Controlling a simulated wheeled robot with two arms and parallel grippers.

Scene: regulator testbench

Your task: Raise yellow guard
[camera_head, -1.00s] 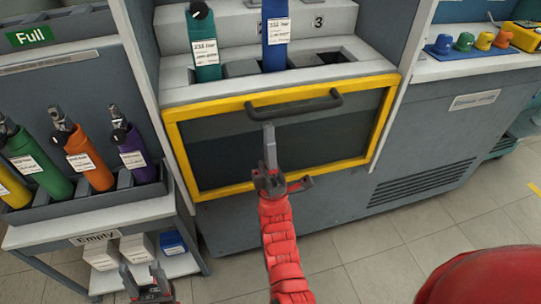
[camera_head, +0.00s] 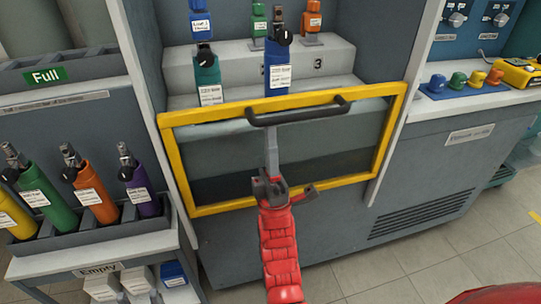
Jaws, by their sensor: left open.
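The yellow guard (camera_head: 175,160) is a rectangular yellow frame with a see-through panel, on the front of the grey bench in the middle of the view. Its dark bar handle (camera_head: 300,115) runs along the top edge. The guard's top edge overlaps the foot of the front bottles in the picture. My left gripper (camera_head: 288,168), on a red arm from below, is in front of the panel, under the handle. Its fingers are spread and hold nothing. One long finger points up and ends just below the handle; I cannot tell whether they touch. My right gripper is not in view.
A teal bottle (camera_head: 207,72) and a blue bottle (camera_head: 278,62) stand behind the guard's top edge, with smaller ones behind. A rack (camera_head: 90,240) of several bottles stands at left. Coloured knobs (camera_head: 465,82) and a yellow meter (camera_head: 520,72) sit on the right counter.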

